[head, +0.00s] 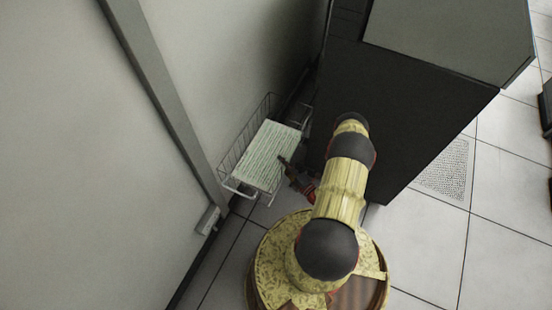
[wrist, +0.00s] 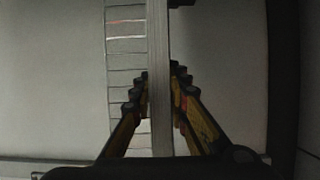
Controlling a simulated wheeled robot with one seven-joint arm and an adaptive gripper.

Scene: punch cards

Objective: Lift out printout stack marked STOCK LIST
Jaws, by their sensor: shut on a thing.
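A printout stack (head: 267,154) with pale green and white stripes lies in the wire basket (head: 231,187) in the head view. No STOCK LIST mark can be read. My gripper (head: 284,161) is at the right edge of the stack. In the wrist view the stack (wrist: 158,45) shows edge-on as a pale upright band between the two fingers. My gripper (wrist: 160,82) is shut on this edge. The far side of the stack is hidden there. I cannot tell whether the stack is clear of the basket floor.
The basket's wire grid (wrist: 125,55) shows left of the stack in the wrist view. A grey wall (head: 200,70) stands close on the left. A dark cabinet (head: 420,120) stands close on the right, leaving a narrow gap. Tiled floor (head: 425,235) is open at the lower right.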

